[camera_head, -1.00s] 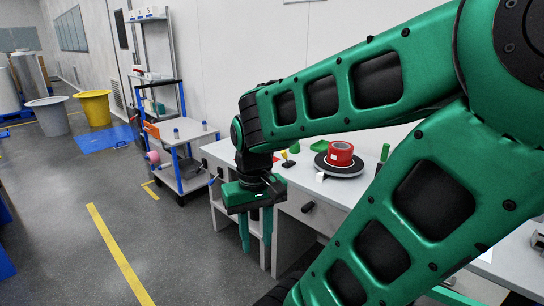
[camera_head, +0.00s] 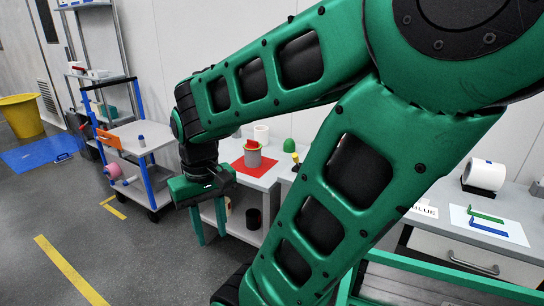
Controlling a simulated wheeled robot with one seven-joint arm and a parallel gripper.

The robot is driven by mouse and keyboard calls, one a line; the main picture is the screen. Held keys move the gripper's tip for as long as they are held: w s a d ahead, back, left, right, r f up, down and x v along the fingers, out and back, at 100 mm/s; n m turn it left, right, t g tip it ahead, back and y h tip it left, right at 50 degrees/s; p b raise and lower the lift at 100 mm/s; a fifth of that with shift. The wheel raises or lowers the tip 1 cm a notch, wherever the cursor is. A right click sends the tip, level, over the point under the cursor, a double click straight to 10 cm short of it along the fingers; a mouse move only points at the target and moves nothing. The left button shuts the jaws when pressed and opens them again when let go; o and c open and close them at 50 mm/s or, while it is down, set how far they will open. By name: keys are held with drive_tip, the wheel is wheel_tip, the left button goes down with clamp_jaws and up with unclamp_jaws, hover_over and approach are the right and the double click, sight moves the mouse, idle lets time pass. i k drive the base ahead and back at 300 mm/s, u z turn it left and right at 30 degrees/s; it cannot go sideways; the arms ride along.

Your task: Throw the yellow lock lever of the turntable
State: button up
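A small yellow piece (camera_head: 295,157), which looks like the lock lever, shows at the edge of my arm's green link, beside a green dome (camera_head: 290,146). Its lower part is hidden. The turntable itself is not visible; my arm covers that part of the bench. My gripper (camera_head: 209,228) hangs fingers down in front of the bench, left of and lower in the picture than the yellow piece. Its two green fingers are apart with nothing between them.
A red mat (camera_head: 238,169) with a grey-green cylinder (camera_head: 252,155) lies on the white bench. A blue-framed cart (camera_head: 140,140) stands at left. A white roll (camera_head: 485,175) and a sheet with green and blue brackets (camera_head: 488,226) lie at right.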

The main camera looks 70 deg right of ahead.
sight(295, 155)
drive_tip(key=i, duration=2.4)
drive_tip(key=z, duration=3.75)
drive_tip(key=i, duration=1.05)
drive_tip(key=u, duration=0.05)
